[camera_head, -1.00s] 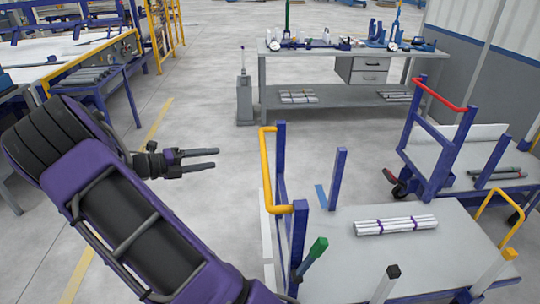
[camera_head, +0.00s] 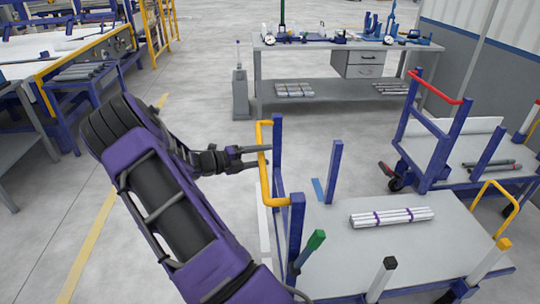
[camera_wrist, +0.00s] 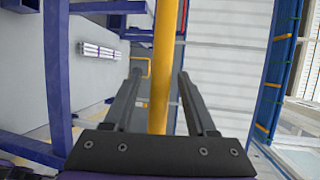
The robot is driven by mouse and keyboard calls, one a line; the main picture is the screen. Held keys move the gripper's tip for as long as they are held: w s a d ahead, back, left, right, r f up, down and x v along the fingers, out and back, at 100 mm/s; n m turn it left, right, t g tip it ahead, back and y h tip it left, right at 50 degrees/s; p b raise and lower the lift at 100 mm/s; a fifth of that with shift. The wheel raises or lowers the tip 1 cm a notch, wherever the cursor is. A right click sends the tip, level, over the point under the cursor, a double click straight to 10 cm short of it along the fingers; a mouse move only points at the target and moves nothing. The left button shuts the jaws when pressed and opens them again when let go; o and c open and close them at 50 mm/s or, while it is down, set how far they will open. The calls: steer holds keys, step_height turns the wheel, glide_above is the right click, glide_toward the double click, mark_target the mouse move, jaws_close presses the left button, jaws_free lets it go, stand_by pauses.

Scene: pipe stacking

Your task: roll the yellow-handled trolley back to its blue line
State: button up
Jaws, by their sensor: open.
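The yellow-handled trolley (camera_head: 390,255) has a grey deck, blue posts and a yellow push handle (camera_head: 264,178) at its left end. A bundle of pale pipes with purple bands (camera_head: 391,217) lies on the deck. My gripper (camera_head: 258,157) is at the upper part of the handle. In the wrist view the yellow handle bar (camera_wrist: 163,75) runs between the two open fingers (camera_wrist: 160,82); no clear contact shows on either side. A short piece of blue line (camera_head: 318,190) shows on the floor behind the trolley's left part; the rest is hidden.
A red-handled trolley (camera_head: 470,165) stands close on the right. A grey workbench (camera_head: 340,75) with tools is at the back. A blue-framed table (camera_head: 90,85) stands at the left.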

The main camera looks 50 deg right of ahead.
steer(key=shift+x, duration=1.45)
steer(key=shift+c, duration=0.4)
jaws_close()
